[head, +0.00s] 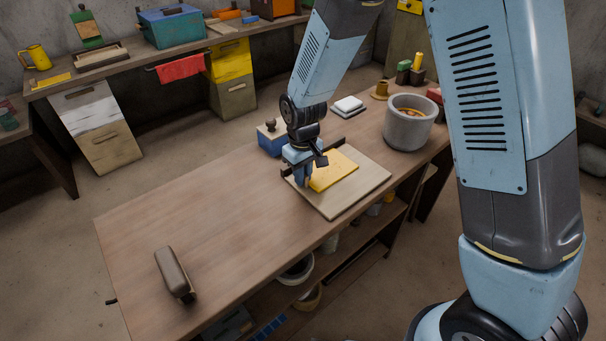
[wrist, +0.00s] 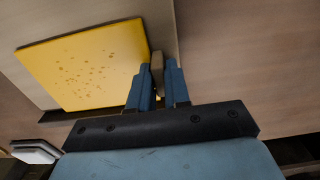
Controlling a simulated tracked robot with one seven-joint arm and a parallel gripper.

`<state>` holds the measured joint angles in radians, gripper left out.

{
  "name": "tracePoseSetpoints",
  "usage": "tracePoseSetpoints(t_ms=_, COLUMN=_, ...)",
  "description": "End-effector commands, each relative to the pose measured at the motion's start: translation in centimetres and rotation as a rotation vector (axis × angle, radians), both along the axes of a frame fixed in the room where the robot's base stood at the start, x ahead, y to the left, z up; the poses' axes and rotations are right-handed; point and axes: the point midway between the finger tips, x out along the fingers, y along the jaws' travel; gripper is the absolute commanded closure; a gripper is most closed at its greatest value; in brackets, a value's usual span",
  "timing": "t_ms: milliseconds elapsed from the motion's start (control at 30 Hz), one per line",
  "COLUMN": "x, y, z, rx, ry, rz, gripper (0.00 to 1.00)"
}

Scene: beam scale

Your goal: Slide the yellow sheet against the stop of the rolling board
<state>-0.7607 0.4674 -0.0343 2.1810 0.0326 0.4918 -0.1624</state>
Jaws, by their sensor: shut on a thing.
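The yellow sheet (head: 338,171) lies flat on the pale rolling board (head: 348,203). In the wrist view the sheet (wrist: 85,65) fills the left side and shows small brown specks. A dark bar along the board's back edge, seemingly the stop (wrist: 58,117), runs close to the sheet's lower edge in that view; I cannot tell whether they touch. My gripper (head: 304,178) is low at the board's left edge. In the wrist view its blue fingers (wrist: 158,82) are shut on a small tan piece (wrist: 157,66), beside the sheet's right edge. What the piece belongs to is hidden.
A blue box (head: 271,141) stands behind the board, and a white-topped block (head: 348,106) farther back. A grey pot (head: 409,128) stands to the right. A brown, rounded block (head: 175,274) lies at the bench's near left. The bench between is clear.

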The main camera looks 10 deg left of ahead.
Motion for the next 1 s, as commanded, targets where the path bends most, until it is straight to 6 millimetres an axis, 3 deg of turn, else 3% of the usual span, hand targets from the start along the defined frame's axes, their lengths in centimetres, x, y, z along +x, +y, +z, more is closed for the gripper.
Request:
tracePoseSetpoints(t_ms=167, x=-0.1, y=-0.1, z=-0.1, rx=-0.003, ry=0.003, rz=-0.001, gripper=1.00)
tracePoseSetpoints(t_ms=200, x=-0.1, y=-0.1, z=-0.1, rx=-0.003, ry=0.003, rz=-0.001, gripper=0.80)
tracePoseSetpoints(t_ms=500, x=-0.1, y=-0.2, z=-0.1, rx=-0.003, ry=0.003, rz=-0.002, gripper=0.53)
tracePoseSetpoints(t_ms=767, x=0.0, y=-0.1, z=0.1, rx=-0.002, ry=0.002, rz=-0.002, gripper=0.53)
tracePoseSetpoints(t_ms=1000, x=0.0, y=-0.1, z=3.0, rx=0.002, ry=-0.001, rz=-0.003, gripper=0.53)
